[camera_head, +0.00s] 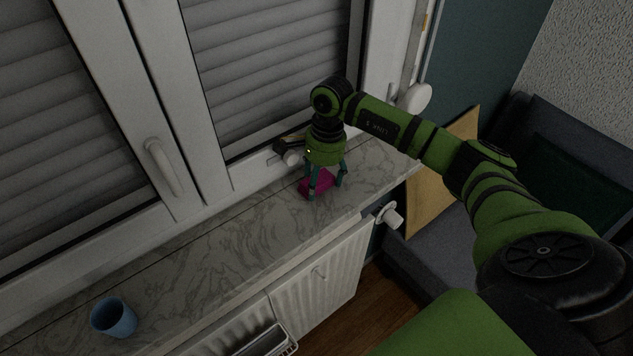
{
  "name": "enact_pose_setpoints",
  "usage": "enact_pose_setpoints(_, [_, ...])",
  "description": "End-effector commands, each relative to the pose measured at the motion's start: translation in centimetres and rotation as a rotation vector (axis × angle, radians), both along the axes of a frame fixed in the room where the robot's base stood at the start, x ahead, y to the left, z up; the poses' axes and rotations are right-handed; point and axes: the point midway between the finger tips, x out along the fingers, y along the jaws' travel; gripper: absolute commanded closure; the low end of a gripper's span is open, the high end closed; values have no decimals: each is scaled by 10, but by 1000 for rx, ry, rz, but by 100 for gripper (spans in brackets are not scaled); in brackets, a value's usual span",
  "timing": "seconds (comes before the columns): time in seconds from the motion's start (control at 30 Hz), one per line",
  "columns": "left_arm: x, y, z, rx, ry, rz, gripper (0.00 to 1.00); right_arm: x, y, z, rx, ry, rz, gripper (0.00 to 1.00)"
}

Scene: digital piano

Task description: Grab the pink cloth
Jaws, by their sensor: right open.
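The pink cloth (318,184) lies as a small magenta bundle on the marbled windowsill (236,238), towards its right end. My right gripper (325,190) points down over the cloth, with its fingers spread on either side of it. The gripper is open. Its fingers partly cover the cloth, and I cannot tell whether they touch it. My left gripper is not in view.
A blue cup (114,318) stands on the sill at the lower left. The window frame with a white handle (165,167) rises behind the sill. A white radiator (318,282) is below its front edge. A dark sofa (437,262) is at the right. The middle of the sill is clear.

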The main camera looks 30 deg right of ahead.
Motion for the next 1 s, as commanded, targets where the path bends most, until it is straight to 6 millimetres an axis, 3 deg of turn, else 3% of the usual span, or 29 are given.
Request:
enact_pose_setpoints(0.47, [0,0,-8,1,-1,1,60,0,0,-4,-1,0,0,25])
enact_pose_setpoints(0.6, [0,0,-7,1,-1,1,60,0,0,-4,-1,1,0,65])
enact_pose_setpoints(1.0, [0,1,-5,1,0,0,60,-1,0,-3,0,2,0,66])
